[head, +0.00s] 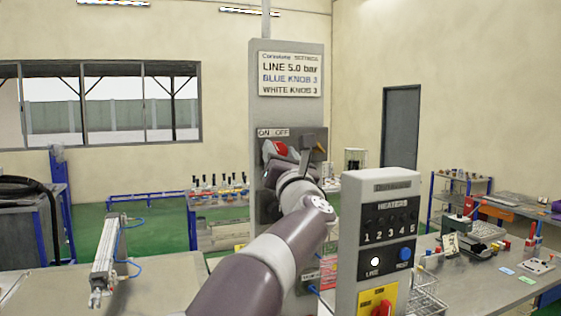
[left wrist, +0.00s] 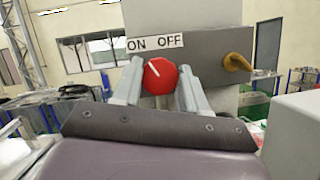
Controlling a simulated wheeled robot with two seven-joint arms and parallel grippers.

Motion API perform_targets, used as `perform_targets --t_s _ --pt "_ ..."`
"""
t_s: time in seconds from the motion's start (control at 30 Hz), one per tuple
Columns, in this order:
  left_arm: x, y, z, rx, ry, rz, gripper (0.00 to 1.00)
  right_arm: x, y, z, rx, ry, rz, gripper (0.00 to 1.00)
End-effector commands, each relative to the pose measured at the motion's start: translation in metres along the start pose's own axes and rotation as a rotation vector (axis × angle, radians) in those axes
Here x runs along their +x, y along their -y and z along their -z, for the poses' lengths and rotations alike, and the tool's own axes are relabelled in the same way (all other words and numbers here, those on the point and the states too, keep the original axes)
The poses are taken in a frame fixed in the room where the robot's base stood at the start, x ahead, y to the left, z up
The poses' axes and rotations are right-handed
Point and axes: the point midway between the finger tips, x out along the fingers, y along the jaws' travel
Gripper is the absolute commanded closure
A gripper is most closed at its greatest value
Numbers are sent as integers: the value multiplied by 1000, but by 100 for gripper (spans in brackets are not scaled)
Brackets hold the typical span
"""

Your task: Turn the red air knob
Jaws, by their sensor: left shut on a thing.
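The red air knob (left wrist: 160,76) is on the grey panel (left wrist: 205,55), just below the ON and OFF labels (left wrist: 156,43). Its white pointer line slants up and to the left, toward ON. My left gripper (left wrist: 159,82) is shut on the knob, with one finger on each side of it. In the head view the red knob (head: 279,148) shows beside my left gripper (head: 283,156), partly hidden by it. My left arm reaches up to the panel from the lower middle. My right gripper is not in view.
An orange-brown handle (left wrist: 237,62) sticks out at the right of the panel.

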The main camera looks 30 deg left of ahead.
Motion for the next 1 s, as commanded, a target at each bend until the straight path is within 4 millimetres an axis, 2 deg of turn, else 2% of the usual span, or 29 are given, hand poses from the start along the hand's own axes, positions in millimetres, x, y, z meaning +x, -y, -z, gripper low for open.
perform_targets --t_s 0.17,0.47,0.67,1.0 --pt "0 -1 -1 154 1 63 88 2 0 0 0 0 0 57" --pt "2 -3 -5 418 0 172 88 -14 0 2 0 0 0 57" --pt "3 -4 -7 594 -1 246 88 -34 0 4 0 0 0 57" --pt "4 -5 -9 883 -2 367 88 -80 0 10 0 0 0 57"
